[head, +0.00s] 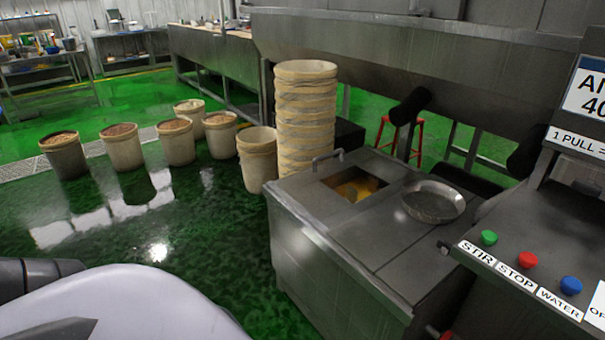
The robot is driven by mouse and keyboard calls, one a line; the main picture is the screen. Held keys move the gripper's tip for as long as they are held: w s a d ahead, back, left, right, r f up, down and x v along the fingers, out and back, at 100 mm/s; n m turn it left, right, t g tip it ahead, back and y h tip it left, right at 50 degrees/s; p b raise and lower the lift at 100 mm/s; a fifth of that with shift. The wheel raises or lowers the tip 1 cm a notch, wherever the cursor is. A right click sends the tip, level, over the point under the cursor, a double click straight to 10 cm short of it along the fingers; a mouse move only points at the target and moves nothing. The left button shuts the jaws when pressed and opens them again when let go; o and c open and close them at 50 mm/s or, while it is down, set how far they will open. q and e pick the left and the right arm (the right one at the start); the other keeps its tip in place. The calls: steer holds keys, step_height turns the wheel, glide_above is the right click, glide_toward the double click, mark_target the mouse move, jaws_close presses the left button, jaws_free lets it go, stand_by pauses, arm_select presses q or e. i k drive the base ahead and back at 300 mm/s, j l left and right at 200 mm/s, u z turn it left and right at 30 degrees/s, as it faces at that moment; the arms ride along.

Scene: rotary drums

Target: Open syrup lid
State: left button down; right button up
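A grey metal box (330,270) stands right of centre, with a flat top. A square opening in its top shows yellow-orange contents (356,189), probably the syrup. A bar handle (327,157) stands up at the far left of the top, beside the opening. Flat metal panels (375,243) cover the nearer part of the top. I cannot tell which panel is the syrup lid. Neither of my grippers is in view; only pale and dark parts of my own body show at the lower left.
A round metal pan (432,203) rests on the box top, right of the opening. A control panel with green (489,237), red (527,259) and blue (571,285) buttons is at right. A tall stack of buckets (305,125) stands behind the box.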

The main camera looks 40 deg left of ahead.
mark_target(328, 207)
steer(key=u, duration=1.1)
steer(key=z, duration=0.3)
steer(key=i+j+z, duration=0.15)
steer(key=z, duration=0.3)
steer(key=j+z, duration=0.4)
steer(key=i+j+z, duration=0.2)
steer(key=j, duration=0.15)
steer(key=j+z, duration=0.2)
steer(key=j, duration=0.15)
steer(key=j+z, duration=0.2)
steer(key=j, duration=1.65)
steer(key=k+j+z, duration=0.1)
steer(key=j, duration=0.95)
